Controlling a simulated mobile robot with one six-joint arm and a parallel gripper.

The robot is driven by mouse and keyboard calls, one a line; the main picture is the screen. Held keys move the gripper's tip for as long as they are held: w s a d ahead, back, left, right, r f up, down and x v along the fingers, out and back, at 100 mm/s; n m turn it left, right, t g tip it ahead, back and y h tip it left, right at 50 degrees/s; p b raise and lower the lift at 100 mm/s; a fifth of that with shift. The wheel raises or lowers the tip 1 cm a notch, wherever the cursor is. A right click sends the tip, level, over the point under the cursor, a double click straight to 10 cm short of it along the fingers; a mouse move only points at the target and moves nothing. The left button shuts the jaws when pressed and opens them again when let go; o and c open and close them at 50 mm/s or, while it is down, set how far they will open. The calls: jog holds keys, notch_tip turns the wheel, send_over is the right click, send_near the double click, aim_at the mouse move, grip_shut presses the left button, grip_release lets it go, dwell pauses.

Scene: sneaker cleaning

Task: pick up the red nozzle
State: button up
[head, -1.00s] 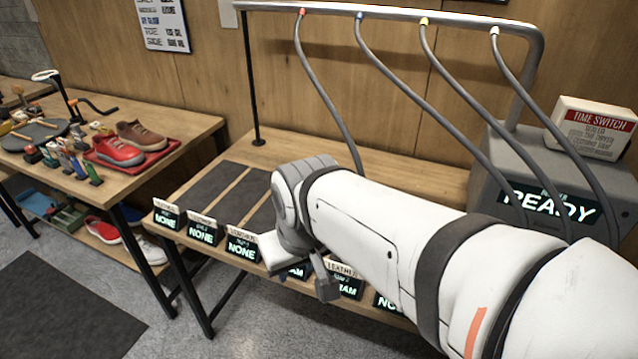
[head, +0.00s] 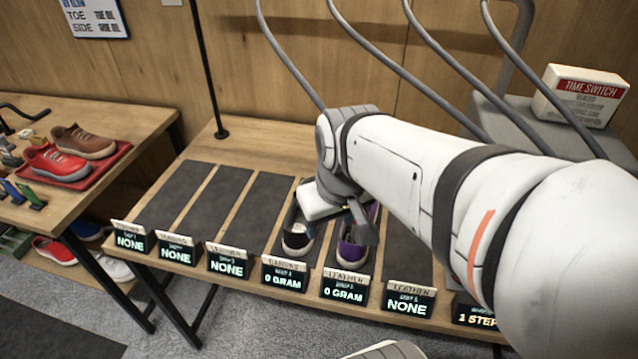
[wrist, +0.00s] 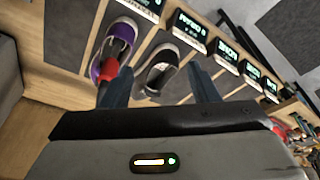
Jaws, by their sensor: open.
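The red nozzle (wrist: 108,70) shows in the wrist view as a red piece beside my left-hand finger, which partly covers it, over the purple sneaker (wrist: 97,68). In the head view my arm hides it. My gripper (wrist: 158,70) is open, with a dark sneaker (wrist: 162,68) visible beyond the gap between its fingers. The nozzle is outside that gap, to its left; I cannot tell whether it touches the finger. In the head view my gripper (head: 342,222) is low over the bench, near the dark sneaker (head: 295,236) and the purple sneaker (head: 352,255).
Grey hoses (head: 290,55) hang down behind my arm. Small display signs (head: 228,264) line the bench's front edge; the mats (head: 245,215) on the left are bare. A red tray (head: 115,158) with shoes is on the left table. A time switch box (head: 580,95) stands at right.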

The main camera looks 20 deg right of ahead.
jog(key=shift+o, duration=0.2)
jog(key=w+d+f+n+g+b, duration=0.1)
jog(key=w+d+f+n, duration=0.1)
jog(key=w+d, duration=0.4)
jog(key=shift+w+n+g, duration=0.3)
jog(key=shift+w, duration=0.25)
jog(key=n+g+b, duration=0.1)
jog(key=n, duration=0.1)
send_near(356, 222)
jog(key=shift+w+d+r, duration=0.4)
jog(key=shift+w+r, duration=0.25)
jog(key=shift+w, duration=0.2)
jog(key=shift+d+f, duration=0.1)
jog(key=shift+f, duration=0.2)
notch_tip(356, 222, down, 7)
jog(key=shift+p, duration=0.35)
jog(key=shift+c, duration=0.2)
grip_shut()
